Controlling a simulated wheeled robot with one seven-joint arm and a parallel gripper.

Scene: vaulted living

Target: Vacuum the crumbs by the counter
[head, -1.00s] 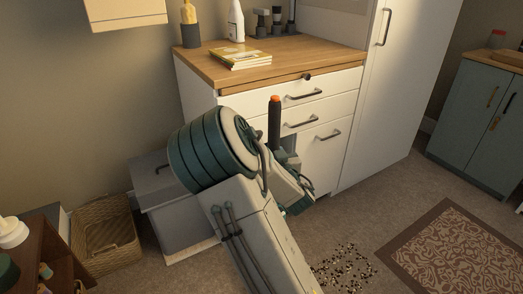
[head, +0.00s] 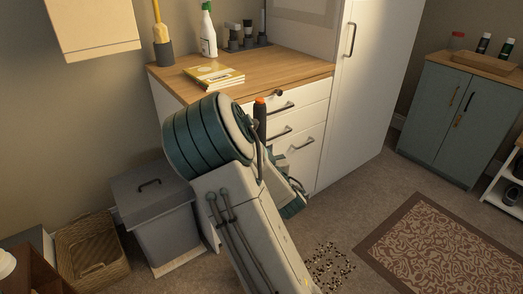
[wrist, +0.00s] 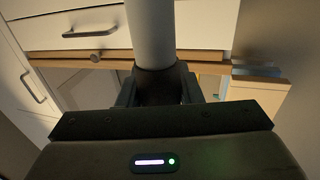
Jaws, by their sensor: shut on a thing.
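The crumbs (head: 332,262) lie scattered on the carpet in front of the counter (head: 290,62), beside the patterned rug. My gripper (wrist: 158,90) is shut on an upright stick, seemingly the vacuum. In the wrist view the stick shows as a pale tube (wrist: 150,35) with a dark collar between the fingers. In the head view its dark top with an orange tip (head: 260,118) stands up beyond my arm, in front of the drawers. The stick's lower end is hidden, and my arm covers part of the floor near the crumbs.
A grey bin (head: 155,205) and a woven basket (head: 92,250) stand left of the counter. A tall white cabinet (head: 355,100) is right of it, then a blue-green cabinet (head: 455,120). The rug (head: 440,250) lies flat with open carpet around it.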

